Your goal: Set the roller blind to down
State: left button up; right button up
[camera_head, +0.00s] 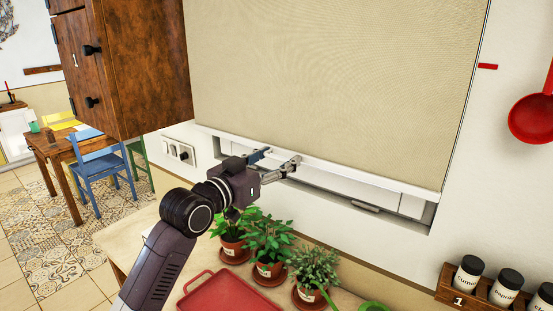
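The beige roller blind (335,70) covers most of the window in the middle of the head view. Its white bottom bar (365,174) hangs a little above the window sill, and a strip of the white window frame (335,183) shows below it. My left gripper (279,161) is at the left part of the bottom bar. Its two fingers look spread apart, one near the bar and one lower. I cannot tell whether the fingers touch the bar. My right gripper is not in the view.
Several potted plants (268,248) and a red tray (232,294) stand on the counter below the window. A wooden cabinet (122,67) hangs left of the blind.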

pick_arm(q)
jog(key=c, duration=1)
jog(key=shift+o, duration=0.2)
notch_tip(320, 180, down, 9)
jog(key=b, duration=0.4)
jog(key=o, duration=1.7)
jog(key=shift+r, duration=0.1)
jog(key=v, duration=1.2)
